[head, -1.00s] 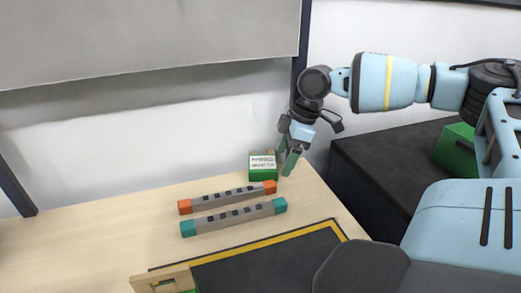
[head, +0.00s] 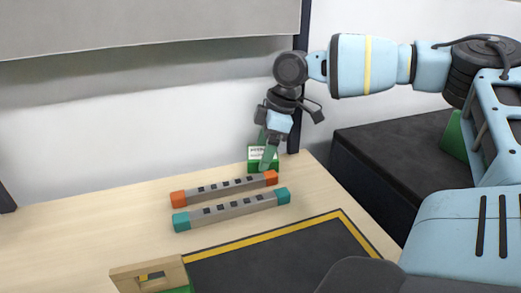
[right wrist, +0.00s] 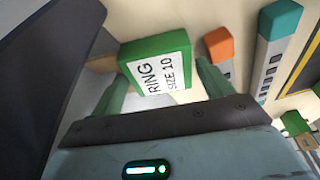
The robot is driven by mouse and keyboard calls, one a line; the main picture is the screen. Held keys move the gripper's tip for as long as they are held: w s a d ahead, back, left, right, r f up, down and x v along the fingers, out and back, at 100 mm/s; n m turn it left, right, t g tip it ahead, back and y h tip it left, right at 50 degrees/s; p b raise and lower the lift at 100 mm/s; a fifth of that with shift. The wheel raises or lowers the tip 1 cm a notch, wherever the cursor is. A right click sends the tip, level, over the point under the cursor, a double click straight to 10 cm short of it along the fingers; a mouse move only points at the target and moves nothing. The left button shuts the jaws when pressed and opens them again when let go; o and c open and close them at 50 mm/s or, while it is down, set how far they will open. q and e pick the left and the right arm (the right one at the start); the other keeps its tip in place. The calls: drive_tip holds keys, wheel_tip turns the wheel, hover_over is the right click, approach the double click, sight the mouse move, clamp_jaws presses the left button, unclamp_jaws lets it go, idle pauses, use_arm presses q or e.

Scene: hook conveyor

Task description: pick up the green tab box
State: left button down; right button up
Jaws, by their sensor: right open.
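The green tab box (head: 252,166) stands at the back right of the wooden table in the head view, partly hidden behind my right gripper. In the right wrist view the green box (right wrist: 133,53) has a white label reading "RING SIZE 10" and a tan tab at its left side. My right gripper (head: 267,155) points down at the box, its green fingers open. In the right wrist view the fingers (right wrist: 160,85) are spread to either side of the box's near part. Contact cannot be told. My left gripper is not in view.
A grey bar with orange ends (head: 225,189) and one with teal ends (head: 232,209) lie in front of the box. A dark mat with a yellow border (head: 262,240) and a wooden piece (head: 147,273) are nearer. A dark block (head: 400,150) stands right of the table.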

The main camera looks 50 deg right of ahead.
drive_tip(key=c, duration=0.7)
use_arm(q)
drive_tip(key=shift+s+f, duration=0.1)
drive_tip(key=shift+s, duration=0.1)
use_arm(e)
drive_tip(key=shift+c, duration=0.7)
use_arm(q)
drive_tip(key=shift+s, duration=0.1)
use_arm(e)
drive_tip(key=shift+r, duration=0.1)
